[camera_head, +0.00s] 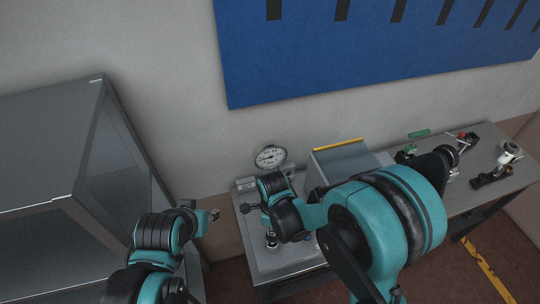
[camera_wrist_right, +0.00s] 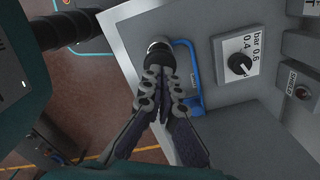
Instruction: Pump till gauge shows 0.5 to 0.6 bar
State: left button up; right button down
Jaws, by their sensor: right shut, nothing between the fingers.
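A round pressure gauge (camera_head: 270,157) with a white face stands at the back of the metal bench in the head view. Its needle is too small to read. In the right wrist view, a dial (camera_wrist_right: 240,65) has a black knob beside the printed words "bar 0.6" and "0.4". My right gripper (camera_wrist_right: 160,80) is shut and empty. Its fingertips are at a dark round knob (camera_wrist_right: 160,48) on the grey bench top; I cannot tell whether they touch. My left gripper (camera_head: 209,215) is off the bench's left side, small and partly hidden by its own arm.
A grey cabinet (camera_head: 50,150) stands at the left. A grey box with a yellow edge (camera_head: 340,146) is behind my right arm. A green-handled tool (camera_head: 419,134) and other fittings lie on the bench's right part. A blue outline (camera_wrist_right: 190,75) is beside the dark knob.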

jog(key=shift+f+b, duration=2.25)
jog(key=shift+f, duration=0.05)
notch_tip(320, 180, up, 5)
jog(key=p, duration=0.5)
jog(key=shift+f, duration=0.15)
jog(key=shift+f, duration=0.1)
dwell(1.2)
dwell(0.4)
dwell(1.3)
